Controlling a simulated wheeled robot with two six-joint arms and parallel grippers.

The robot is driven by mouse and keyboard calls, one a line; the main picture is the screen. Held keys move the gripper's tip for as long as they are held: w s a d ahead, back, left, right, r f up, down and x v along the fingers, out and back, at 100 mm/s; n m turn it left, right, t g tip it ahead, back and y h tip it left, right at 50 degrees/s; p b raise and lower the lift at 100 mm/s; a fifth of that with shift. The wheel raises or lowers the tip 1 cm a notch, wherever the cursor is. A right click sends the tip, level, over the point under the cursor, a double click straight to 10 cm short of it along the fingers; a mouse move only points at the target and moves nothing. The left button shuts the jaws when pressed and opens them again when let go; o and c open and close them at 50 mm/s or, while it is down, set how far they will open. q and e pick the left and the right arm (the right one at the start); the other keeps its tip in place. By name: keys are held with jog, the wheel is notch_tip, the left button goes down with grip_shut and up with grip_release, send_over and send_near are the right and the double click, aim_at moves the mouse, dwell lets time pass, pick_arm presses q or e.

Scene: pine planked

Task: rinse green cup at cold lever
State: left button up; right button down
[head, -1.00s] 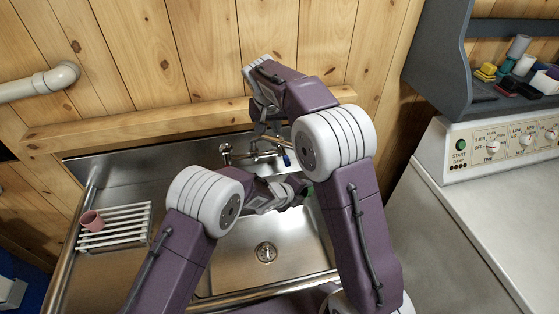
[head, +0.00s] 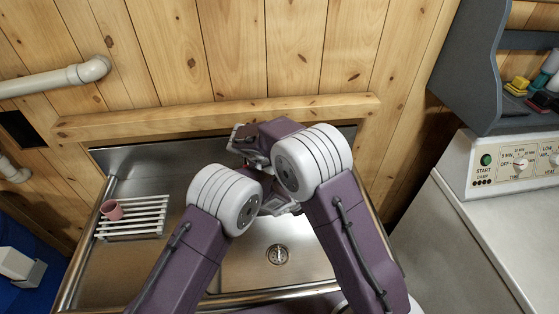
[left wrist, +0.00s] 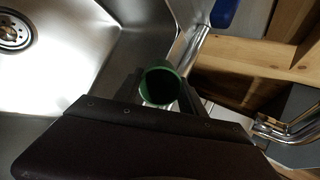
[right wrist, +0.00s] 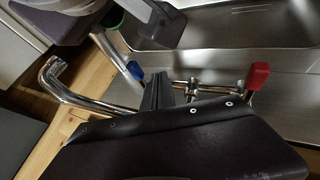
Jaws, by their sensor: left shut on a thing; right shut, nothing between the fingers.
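The green cup (left wrist: 158,84) is held between the fingers of my left gripper (left wrist: 162,90), its open mouth facing the left wrist camera. A sliver of the cup (right wrist: 114,18) shows at the top of the right wrist view. The blue lever (right wrist: 134,70) and red lever (right wrist: 258,76) sit on the chrome tap. My right gripper (right wrist: 162,85) is shut and empty, between the two levers and nearer the blue one; I cannot tell whether it touches anything. The tap's curved spout (right wrist: 54,72) appears apart from the cup. In the head view my arms hide the cup and levers.
The steel sink basin (head: 245,265) has a drain (head: 277,254). A white rack (head: 140,228) with a pink cup (head: 112,210) stands on the left drainboard. A wooden ledge (head: 180,118) runs behind the sink. A white machine (head: 470,250) stands at right.

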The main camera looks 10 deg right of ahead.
jog(key=w+d+f, duration=0.1)
jog(key=d+f, duration=0.1)
jog(key=d, duration=0.3)
jog(key=shift+w+d+f, duration=0.3)
jog(key=shift+d+f, duration=0.05)
jog(key=shift+f, duration=0.05)
jog(key=shift+s+d, duration=0.1)
jog(key=shift+d, duration=0.75)
jog(key=shift+r, duration=0.1)
